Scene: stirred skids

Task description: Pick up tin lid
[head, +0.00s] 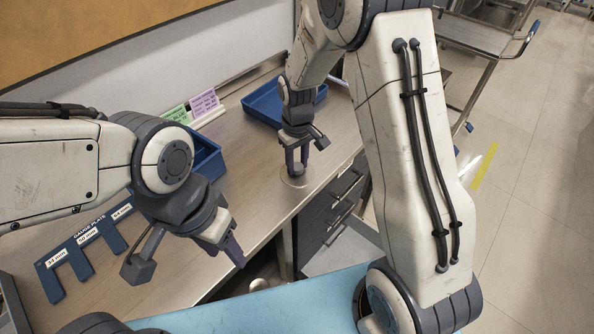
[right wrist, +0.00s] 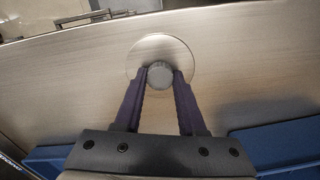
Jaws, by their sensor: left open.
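The tin lid (head: 294,182) is a clear, see-through disc with a round grey knob, lying at the counter near its front edge. In the right wrist view the disc (right wrist: 162,42) shows beyond the fingertips. My right gripper (head: 297,168) points down over the lid. In the right wrist view its purple fingers (right wrist: 161,76) stand on both sides of the knob and appear to touch it. Whether the lid is lifted off the counter cannot be told. My left gripper (head: 232,255) is open and empty, at the counter's front edge to the left.
A blue tray (head: 262,107) stands behind my right gripper, and a blue bin (head: 207,155) stands left of it. A blue gauge plate (head: 70,275) lies at the left. Green and purple cards (head: 204,102) stand by the wall. Dark drawers (head: 335,205) are under the counter.

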